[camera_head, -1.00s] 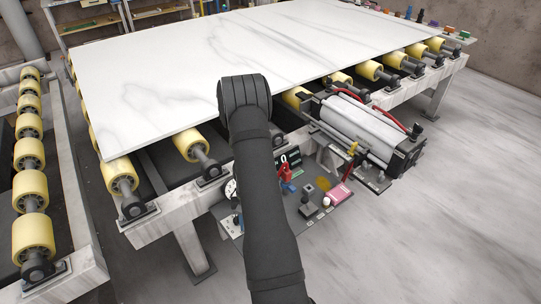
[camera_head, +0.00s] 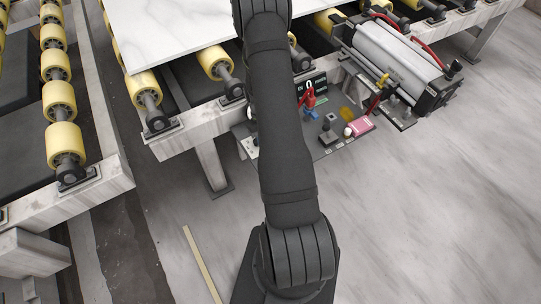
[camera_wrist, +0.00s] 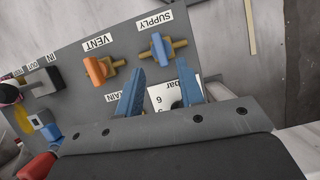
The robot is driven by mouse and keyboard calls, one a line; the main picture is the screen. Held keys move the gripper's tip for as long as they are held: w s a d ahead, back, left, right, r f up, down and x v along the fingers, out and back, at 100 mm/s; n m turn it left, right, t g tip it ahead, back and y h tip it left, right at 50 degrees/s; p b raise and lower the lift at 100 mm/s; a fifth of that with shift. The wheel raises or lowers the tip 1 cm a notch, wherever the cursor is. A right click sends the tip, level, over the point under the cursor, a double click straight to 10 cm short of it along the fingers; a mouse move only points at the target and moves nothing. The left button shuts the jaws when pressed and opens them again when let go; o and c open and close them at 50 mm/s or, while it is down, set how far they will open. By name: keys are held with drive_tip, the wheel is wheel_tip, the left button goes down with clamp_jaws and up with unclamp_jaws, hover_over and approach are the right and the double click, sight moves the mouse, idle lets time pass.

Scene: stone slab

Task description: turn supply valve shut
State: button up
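The supply valve (camera_wrist: 158,47) has a blue handle lying across a short brass pipe, under the SUPPLY label on a grey panel (camera_wrist: 71,96) in the wrist view. My gripper (camera_wrist: 161,87) has two blue fingers spread apart with nothing between them. The fingertips are just below the supply handle in the picture; I cannot tell how far they are from the panel. A white gauge marked "bar" (camera_wrist: 158,98) is partly hidden behind the fingers. In the head view my arm hides the supply valve and gripper.
An orange vent valve (camera_wrist: 98,70) sits left of the supply valve. A red padlock (camera_head: 310,101) and pink tag (camera_head: 361,126) are on the panel's right part in the head view. A roller conveyor (camera_head: 205,125) carries a white slab (camera_head: 172,32). The floor at right is clear.

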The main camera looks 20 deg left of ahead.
drive_tip(key=x, duration=0.6)
drive_tip(key=shift+d+f, duration=0.1)
drive_tip(key=shift+f, duration=0.1)
drive_tip(key=shift+c, duration=0.2)
